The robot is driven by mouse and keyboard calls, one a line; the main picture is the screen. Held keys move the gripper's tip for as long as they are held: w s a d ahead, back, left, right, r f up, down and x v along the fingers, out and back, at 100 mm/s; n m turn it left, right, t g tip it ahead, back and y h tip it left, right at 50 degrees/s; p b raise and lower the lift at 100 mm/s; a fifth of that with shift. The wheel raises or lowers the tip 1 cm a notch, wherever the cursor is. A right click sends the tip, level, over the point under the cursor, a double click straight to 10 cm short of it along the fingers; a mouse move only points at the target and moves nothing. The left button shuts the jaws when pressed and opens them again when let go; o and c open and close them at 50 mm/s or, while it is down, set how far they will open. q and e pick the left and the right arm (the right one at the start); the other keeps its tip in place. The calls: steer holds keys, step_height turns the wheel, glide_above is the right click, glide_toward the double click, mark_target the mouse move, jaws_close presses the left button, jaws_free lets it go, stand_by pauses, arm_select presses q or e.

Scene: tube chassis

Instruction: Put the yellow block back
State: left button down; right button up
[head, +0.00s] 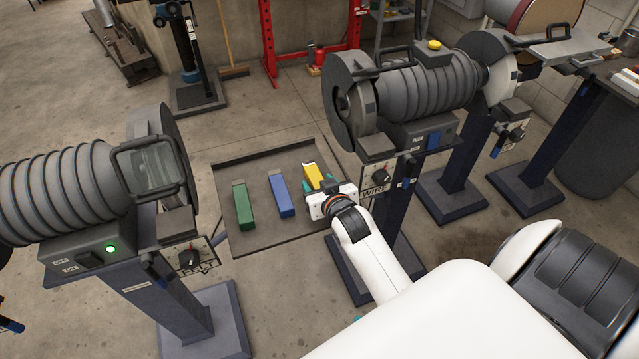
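The yellow block (313,173) is at the right end of a row of blocks over a dark flat tray (258,162). The blue block (280,193) and the green block (243,206) lie to its left, apart from each other. My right gripper (319,183) is at the near end of the yellow block, with one teal finger on each side of it. The gripper body hides that end, so I cannot tell whether the fingers touch the block or whether it is lifted. My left gripper is not in view.
A grinder (410,90) on a pedestal stands right behind my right gripper, close to the tray's right edge.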

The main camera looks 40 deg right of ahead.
steer(key=shift+r, duration=0.2)
steer(key=v, duration=1.2)
steer(key=shift+f, duration=0.1)
